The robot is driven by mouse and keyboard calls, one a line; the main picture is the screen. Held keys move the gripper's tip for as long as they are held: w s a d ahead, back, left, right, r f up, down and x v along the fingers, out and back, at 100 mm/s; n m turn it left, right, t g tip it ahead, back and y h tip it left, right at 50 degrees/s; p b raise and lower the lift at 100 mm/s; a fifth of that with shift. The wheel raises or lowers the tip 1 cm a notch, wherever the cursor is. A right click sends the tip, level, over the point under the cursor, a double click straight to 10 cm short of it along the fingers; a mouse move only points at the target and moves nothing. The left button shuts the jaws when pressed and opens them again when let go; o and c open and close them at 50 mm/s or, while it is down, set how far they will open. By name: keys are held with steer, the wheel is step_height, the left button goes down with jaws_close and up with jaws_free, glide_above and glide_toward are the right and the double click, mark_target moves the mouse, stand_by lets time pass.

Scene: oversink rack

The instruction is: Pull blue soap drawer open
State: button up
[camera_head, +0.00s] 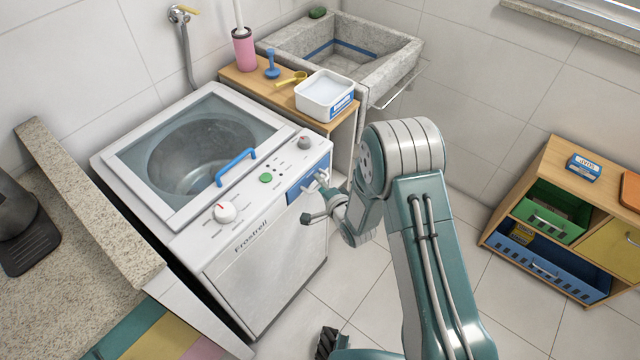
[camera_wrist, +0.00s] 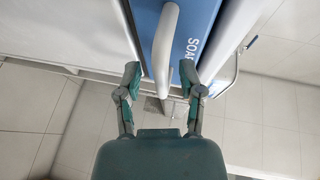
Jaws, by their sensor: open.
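The washing machine (camera_head: 262,268) stands left of centre with its glass lid shut. Its blue soap drawer (camera_head: 294,193) is at the upper right of the front and looks flush with the panel. The drawer front (camera_wrist: 196,25) fills the top of the wrist view, with part of the word SOAP showing. Its pale bar handle (camera_wrist: 164,45) runs down toward the space between my fingertips. My gripper (camera_head: 315,197) is at the drawer front, partly hidden by my arm. In the wrist view my gripper (camera_wrist: 160,76) is open, one finger on each side of the handle, with visible gaps.
A wooden stand (camera_head: 276,92) with a white tub (camera_head: 325,94) is behind the machine, beside a stone sink (camera_head: 398,72). A wooden cabinet (camera_head: 545,160) with green and blue drawers is at right. Tiled floor (camera_head: 510,310) lies clear between.

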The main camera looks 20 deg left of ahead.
jaws_close()
steer(key=shift+d, duration=0.1)
steer(key=s+d, duration=0.4)
steer(key=d, duration=0.5)
steer(key=shift+d, duration=0.2)
steer(key=shift+f, duration=0.1)
jaws_free()
